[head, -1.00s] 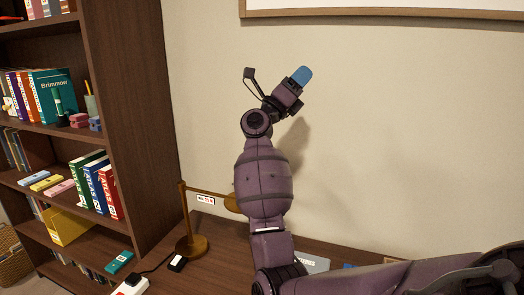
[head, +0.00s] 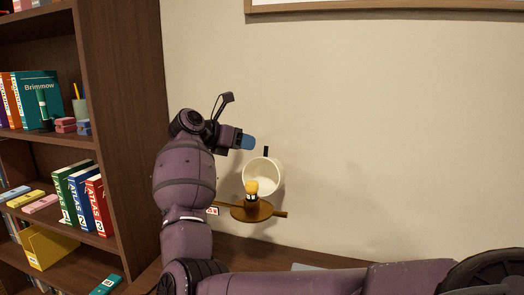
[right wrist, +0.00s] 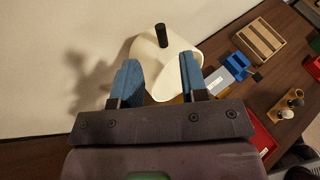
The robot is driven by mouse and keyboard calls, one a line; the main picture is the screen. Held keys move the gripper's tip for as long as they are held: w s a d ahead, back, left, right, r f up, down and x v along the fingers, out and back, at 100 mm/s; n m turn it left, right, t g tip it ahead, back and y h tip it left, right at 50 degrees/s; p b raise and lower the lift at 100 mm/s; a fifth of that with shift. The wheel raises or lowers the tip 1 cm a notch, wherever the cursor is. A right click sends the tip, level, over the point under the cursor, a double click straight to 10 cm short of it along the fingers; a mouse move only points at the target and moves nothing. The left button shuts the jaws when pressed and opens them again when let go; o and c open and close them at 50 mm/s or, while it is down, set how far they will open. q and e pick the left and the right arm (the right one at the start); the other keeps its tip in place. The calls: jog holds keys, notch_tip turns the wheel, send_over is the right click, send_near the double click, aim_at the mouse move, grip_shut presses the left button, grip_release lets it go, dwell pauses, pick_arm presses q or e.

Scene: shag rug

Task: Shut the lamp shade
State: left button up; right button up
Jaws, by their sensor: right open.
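The lamp shade (head: 275,178) is a cream cup with a dark handle on top. In the head view it is tilted up, its open mouth facing me, above a brass disc (head: 240,212) that bears the bulb (head: 251,188). My right gripper (head: 247,142) is just above and left of the shade, with blue fingertips. In the right wrist view the gripper (right wrist: 158,75) is open, and the shade (right wrist: 172,60) shows beyond and between its fingers. I cannot tell whether they touch it. My left gripper is not in view. My arm hides the lamp's post.
A dark bookshelf (head: 118,130) with books stands at the left. A framed picture (head: 380,14) hangs on the wall. The desk in the right wrist view holds a wooden tray (right wrist: 260,40), blue pieces and a red tray (right wrist: 262,140) to the right.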

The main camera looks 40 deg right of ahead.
aim_at(266, 155)
jog(key=x, duration=0.8)
jog(key=shift+d+f, duration=0.1)
jog(key=shift+d, duration=0.15)
grip_shut()
